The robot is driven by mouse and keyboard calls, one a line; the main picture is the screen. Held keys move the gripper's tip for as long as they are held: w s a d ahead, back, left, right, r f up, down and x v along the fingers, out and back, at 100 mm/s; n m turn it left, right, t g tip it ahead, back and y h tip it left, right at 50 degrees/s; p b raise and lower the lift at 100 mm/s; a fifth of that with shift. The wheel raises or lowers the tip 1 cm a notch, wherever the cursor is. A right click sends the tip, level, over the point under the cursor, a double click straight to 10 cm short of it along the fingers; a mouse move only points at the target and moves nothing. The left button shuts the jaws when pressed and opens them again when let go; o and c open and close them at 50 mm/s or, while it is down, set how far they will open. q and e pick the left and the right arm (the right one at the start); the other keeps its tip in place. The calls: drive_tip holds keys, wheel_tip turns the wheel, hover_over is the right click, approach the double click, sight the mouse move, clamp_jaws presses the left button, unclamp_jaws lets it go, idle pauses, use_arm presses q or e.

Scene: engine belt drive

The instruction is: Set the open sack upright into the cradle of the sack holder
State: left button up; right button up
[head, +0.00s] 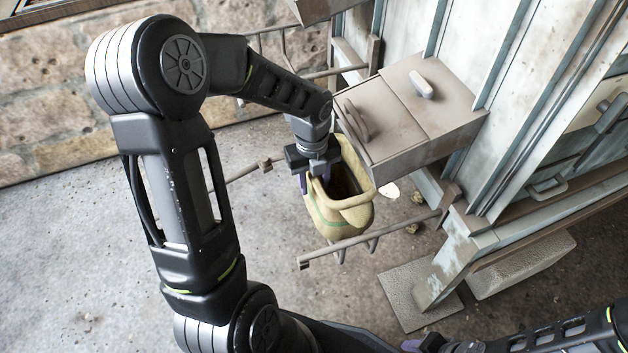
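The open sack (352,214) is yellow-tan with a green stripe, a thick rolled rim and a dark opening facing up. It looks roughly upright, slightly tilted. My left gripper (318,182) is at the left side of its rim, with purple fingers on the sack's wall, and seems shut on it. The sack holder is a metal frame with a front rail (370,239) and a rail at the left. The sack is between these rails; I cannot tell whether it rests in the cradle. My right gripper (418,345) shows only partly at the bottom edge.
A grey metal box (412,112) with handles juts from the machine, close behind the sack and my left wrist. A pale machine frame (500,226) with a stone foot (420,294) stands at the right. A brick wall (50,95) is at the left. Open floor lies at the lower left.

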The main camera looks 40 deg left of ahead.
use_arm(q)
drive_tip(key=shift+o, duration=0.2)
drive_tip(key=shift+r, duration=0.1)
wheel_tip(320, 180, up, 11)
drive_tip(key=p, duration=0.3)
drive_tip(key=shift+s+a, duration=0.1)
drive_tip(key=shift+r+p, duration=0.3)
drive_tip(key=shift+r, duration=0.25)
drive_tip(key=shift+s+f, duration=0.1)
